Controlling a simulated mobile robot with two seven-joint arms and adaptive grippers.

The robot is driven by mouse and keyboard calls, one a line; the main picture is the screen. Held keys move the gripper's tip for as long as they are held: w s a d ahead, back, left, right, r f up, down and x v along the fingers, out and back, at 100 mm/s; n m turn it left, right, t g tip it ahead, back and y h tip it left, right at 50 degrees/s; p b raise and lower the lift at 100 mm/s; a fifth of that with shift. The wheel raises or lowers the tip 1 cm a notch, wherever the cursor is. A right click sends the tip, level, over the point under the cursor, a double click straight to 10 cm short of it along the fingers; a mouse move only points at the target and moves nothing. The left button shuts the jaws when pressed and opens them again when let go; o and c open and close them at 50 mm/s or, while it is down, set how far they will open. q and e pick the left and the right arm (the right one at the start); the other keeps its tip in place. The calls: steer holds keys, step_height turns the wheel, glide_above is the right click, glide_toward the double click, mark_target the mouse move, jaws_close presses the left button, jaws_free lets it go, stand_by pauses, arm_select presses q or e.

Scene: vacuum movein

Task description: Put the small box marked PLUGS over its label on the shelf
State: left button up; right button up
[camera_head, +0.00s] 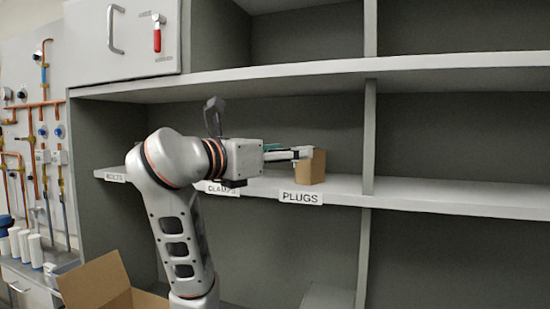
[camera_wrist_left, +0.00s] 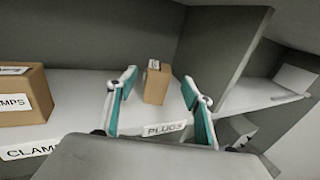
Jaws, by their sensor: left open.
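A small brown cardboard box (camera_head: 313,168) stands upright on the middle shelf, just behind the PLUGS label (camera_head: 300,197) on the shelf's front edge. In the left wrist view the box (camera_wrist_left: 157,86) has a small white mark too small to read. My left gripper (camera_head: 296,153) is beside the box in the head view. In the left wrist view my left gripper (camera_wrist_left: 159,90) has its teal-padded fingers spread, with the box showing between them and a gap on both sides. The PLUGS label (camera_wrist_left: 163,129) shows below the box. My right gripper is not in view.
A larger box marked CLAMPS (camera_wrist_left: 20,97) stands left of the gripper above its label. A vertical divider (camera_head: 368,140) is right of the small box. The shelf above (camera_head: 300,76) overhangs the arm. An open cardboard box (camera_head: 98,283) is at lower left.

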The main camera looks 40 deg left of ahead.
arm_select(q)
steer(key=s, duration=0.3)
steer(key=shift+s+a, duration=0.15)
steer(key=shift+s, duration=0.15)
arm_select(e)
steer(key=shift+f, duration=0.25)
